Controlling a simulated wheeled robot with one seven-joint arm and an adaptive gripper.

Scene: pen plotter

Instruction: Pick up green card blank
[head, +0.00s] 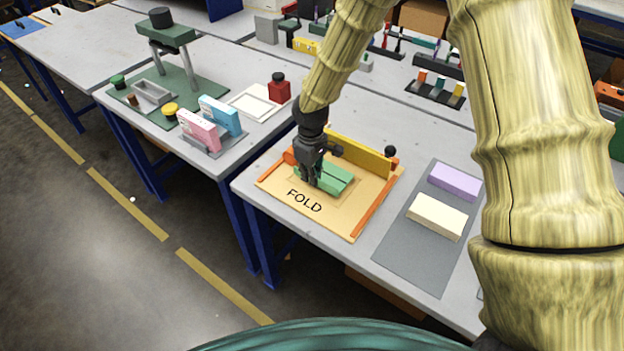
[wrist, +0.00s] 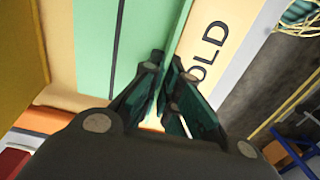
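The green card blank (head: 338,178) lies on the tan folding board (head: 350,222) marked FOLD, with a crease line along its length. In the wrist view, the green card blank (wrist: 95,40) fills the upper middle, and its right edge runs to the fingertips. My gripper (head: 312,182) points down at the left part of the blank. In the wrist view my gripper's fingertips (wrist: 166,62) are close together, with the blank's edge between them. The exact contact is small and dark. I see no clear gap under the blank.
A yellow bar (head: 358,154) stands behind the blank, and orange rails (head: 376,207) flank the board. To the right, purple (head: 455,181) and cream (head: 437,217) blocks lie on a grey mat (head: 410,255). Pink (head: 198,131) and blue (head: 219,115) boxes stand on the left table.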

